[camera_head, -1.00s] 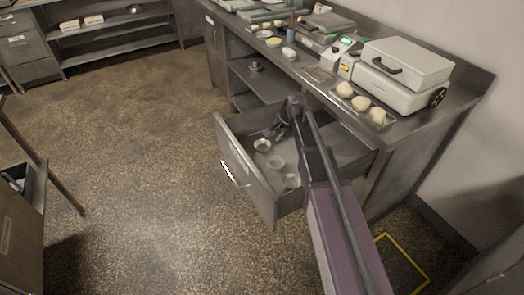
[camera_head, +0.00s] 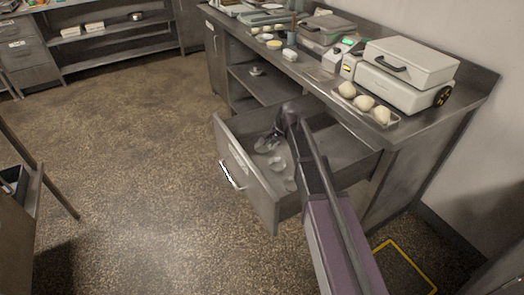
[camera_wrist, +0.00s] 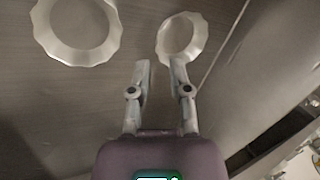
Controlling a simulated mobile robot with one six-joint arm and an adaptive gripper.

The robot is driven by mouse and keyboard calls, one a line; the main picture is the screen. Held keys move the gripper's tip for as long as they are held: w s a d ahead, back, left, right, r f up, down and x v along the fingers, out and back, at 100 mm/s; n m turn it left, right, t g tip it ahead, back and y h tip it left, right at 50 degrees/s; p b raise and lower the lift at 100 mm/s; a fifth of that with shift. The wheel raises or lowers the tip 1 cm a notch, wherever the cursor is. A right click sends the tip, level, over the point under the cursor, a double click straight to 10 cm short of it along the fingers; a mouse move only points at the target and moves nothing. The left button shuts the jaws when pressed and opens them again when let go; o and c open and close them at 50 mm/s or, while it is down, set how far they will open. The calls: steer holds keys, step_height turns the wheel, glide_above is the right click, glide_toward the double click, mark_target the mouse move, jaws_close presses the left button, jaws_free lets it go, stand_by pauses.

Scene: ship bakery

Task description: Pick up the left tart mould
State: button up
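Pale fluted tart moulds lie in the open drawer (camera_head: 262,192). In the head view, a middle mould (camera_head: 277,163) and a near mould (camera_head: 290,185) show. The leftmost mould is largely hidden by my gripper (camera_head: 268,143). In the wrist view, one mould (camera_wrist: 44,30) is at the upper left and another (camera_wrist: 201,38) is at upper centre, just ahead of my gripper (camera_wrist: 161,64). My gripper is open, with nothing held between its fingers. Its right fingertip overlaps the near rim of the upper-centre mould; I cannot tell whether they touch.
The drawer walls surround the moulds closely, with a wall running along the right in the wrist view. The worktop (camera_head: 320,75) above holds a white machine (camera_head: 405,75), a tray with dough balls (camera_head: 364,103) and other items. The floor to the left is clear.

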mark_target(268, 151)
steer(key=shift+f, duration=0.1)
steer(key=shift+b+x, duration=2.45)
steer(key=shift+x, duration=0.05)
steer(key=shift+s+a, duration=0.1)
steer(key=shift+c, duration=0.3)
jaws_close()
